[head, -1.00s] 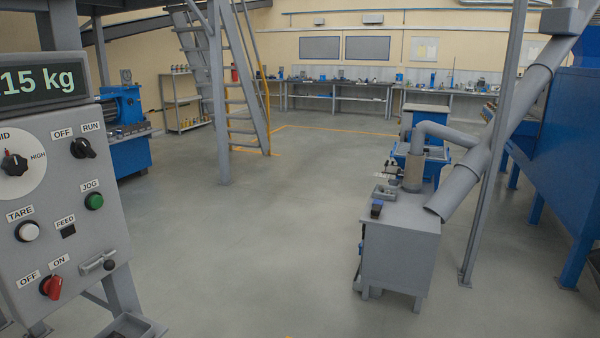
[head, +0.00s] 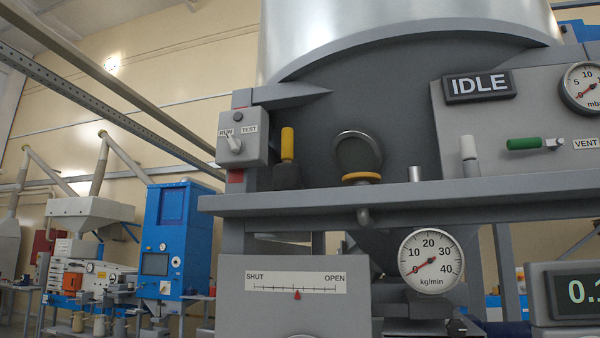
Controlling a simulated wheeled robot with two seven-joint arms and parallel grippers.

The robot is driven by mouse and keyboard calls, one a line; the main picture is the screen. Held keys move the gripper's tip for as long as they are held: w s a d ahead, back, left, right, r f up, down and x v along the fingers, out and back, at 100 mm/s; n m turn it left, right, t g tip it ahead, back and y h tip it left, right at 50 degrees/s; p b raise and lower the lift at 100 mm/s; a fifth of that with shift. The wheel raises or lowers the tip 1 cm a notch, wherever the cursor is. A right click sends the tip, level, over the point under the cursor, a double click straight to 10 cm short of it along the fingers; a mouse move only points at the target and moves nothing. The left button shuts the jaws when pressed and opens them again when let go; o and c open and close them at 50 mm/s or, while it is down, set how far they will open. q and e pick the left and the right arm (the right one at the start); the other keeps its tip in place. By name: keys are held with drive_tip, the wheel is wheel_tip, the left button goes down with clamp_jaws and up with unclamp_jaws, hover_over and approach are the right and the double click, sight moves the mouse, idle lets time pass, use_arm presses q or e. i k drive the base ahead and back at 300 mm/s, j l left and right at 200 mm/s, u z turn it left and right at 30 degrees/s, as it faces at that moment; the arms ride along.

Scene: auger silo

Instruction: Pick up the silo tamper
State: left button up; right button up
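A tool with an upright yellow handle (head: 287,145) and a wide dark lower part stands at the left end of a grey shelf (head: 420,197) in front of the silo (head: 400,45). It may be the silo tamper, but I cannot tell for sure. A dark ring on a yellow base (head: 361,177) is to its right. A short grey cylinder (head: 415,174) and a white-topped grey post (head: 468,158) are further right. Neither of my grippers is in the head view.
A RUN/TEST switch box (head: 242,137) is beside the shelf's left end. A panel with an IDLE sign (head: 479,86) and a green VENT lever (head: 524,143) is above its right part. A kg/min dial (head: 431,262) and a SHUT/OPEN panel (head: 294,283) are below.

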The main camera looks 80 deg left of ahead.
sight(287, 175)
drive_tip(key=j+u, duration=0.1)
drive_tip(key=u, duration=2.6)
